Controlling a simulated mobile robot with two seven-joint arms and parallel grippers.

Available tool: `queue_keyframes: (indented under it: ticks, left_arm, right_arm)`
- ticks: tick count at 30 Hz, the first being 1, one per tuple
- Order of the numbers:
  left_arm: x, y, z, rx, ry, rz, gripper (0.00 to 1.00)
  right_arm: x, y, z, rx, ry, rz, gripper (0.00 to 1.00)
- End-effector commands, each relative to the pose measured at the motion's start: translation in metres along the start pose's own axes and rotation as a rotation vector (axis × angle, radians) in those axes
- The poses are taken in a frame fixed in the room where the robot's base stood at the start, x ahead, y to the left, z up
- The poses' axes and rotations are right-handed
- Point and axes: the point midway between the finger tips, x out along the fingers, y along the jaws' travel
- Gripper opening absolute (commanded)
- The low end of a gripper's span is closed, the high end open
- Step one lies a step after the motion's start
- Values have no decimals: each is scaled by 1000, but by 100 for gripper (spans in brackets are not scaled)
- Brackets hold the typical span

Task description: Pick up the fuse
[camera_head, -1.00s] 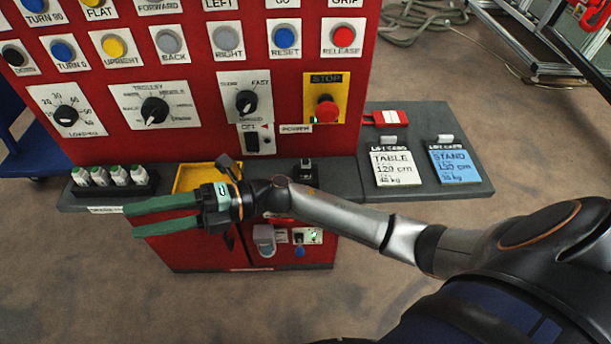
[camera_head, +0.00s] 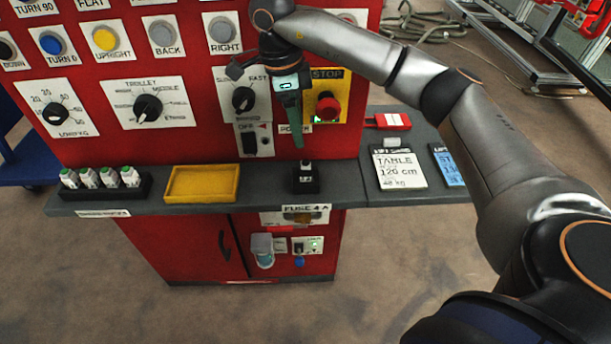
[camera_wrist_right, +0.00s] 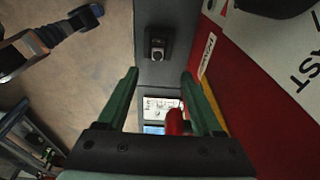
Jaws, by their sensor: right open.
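A small dark fuse in a black holder (camera_head: 306,178) stands on the grey shelf above the "FUSE 4 A" label. The holder also shows in the right wrist view (camera_wrist_right: 157,42), ahead of the fingers; the fuse's details are too small to tell. My right gripper (camera_head: 298,143) points down in front of the red panel, above the holder and apart from it. In the right wrist view its green fingers (camera_wrist_right: 158,78) are spread with nothing between them. Several white fuses with green tops sit in a black rack (camera_head: 145,185) at the shelf's left. My left gripper is not clearly seen.
A yellow tray (camera_head: 203,197) lies empty on the shelf (camera_head: 262,178). The red stop button (camera_head: 327,107) and black knob (camera_head: 242,99) stick out close to my right gripper.

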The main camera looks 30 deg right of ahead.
Motion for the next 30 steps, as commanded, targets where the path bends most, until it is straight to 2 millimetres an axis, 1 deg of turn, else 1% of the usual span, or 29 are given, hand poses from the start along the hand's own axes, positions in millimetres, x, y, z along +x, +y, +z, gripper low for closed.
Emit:
queue_keyframes:
  ticks: [1,4,9,14,21,25,30]
  left_arm:
    - [4,1,4,1,-1,4,50]
    - [6,5,5,1,-1,13,50]
    - [7,10,4,3,-4,25,50]
    - [7,10,4,4,-5,24,50]
    - [7,8,3,5,-2,20,50]
    - [7,7,2,5,0,19,50]
    - [7,7,2,5,1,18,50]
  right_arm:
    - [16,1,1,-1,1,6,68]
    - [34,2,1,-2,-1,6,68]
    - [52,1,1,-1,-2,4,68]
    - [62,2,1,-2,-3,5,68]
    - [97,5,0,-2,-3,5,68]
    - [106,5,0,-2,-4,4,68]
    - [108,5,0,-2,-5,3,68]
